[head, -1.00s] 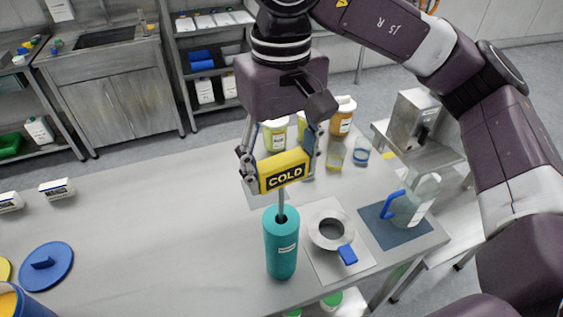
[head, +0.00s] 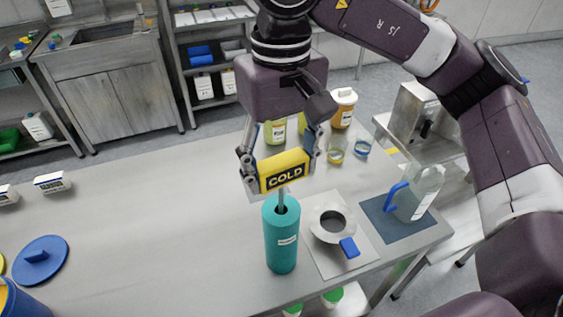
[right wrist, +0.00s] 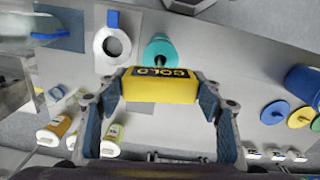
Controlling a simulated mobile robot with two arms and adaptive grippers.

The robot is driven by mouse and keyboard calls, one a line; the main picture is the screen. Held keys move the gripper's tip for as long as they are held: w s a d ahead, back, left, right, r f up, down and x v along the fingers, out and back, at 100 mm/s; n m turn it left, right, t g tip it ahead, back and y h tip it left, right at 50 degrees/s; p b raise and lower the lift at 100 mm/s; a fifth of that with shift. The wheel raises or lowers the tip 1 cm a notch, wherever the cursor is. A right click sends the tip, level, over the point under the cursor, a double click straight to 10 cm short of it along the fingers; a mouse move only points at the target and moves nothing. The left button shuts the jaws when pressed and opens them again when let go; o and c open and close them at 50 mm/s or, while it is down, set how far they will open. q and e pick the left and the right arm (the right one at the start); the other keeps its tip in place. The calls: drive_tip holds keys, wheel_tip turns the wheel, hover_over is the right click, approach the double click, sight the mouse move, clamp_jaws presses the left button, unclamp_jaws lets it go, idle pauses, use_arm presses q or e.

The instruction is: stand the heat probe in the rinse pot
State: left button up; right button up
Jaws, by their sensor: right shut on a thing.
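The heat probe (head: 285,171) has a yellow block handle marked COLD and a thin metal rod pointing down. My right gripper (head: 281,165) is shut on its handle, one finger on each side; the grip also shows in the right wrist view (right wrist: 160,90). Below it a tall teal cylinder (head: 281,243), which I take for the rinse pot, stands upright on the table. Its label is too small to read. The rod enters the dark hole in its top, and its lower end is hidden. The handle is still above the rim. My left gripper is not in view.
Right of the teal cylinder, a grey-white ring (head: 331,223) with a blue tab lies on a pale mat. A clear jug (head: 418,195) with a blue handle stands on a blue mat. Jars stand behind. A blue lid (head: 42,261) lies left; the middle table is clear.

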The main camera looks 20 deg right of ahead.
sight(282, 195)
drive_tip(key=shift+f+b, duration=3.15)
drive_tip(key=shift+f, duration=0.6)
drive_tip(key=o, duration=1.2)
drive_tip(key=shift+o, duration=0.2)
drive_tip(key=shift+r, duration=0.15)
wheel_tip(282, 195, up, 12)
drive_tip(key=shift+f, duration=0.1)
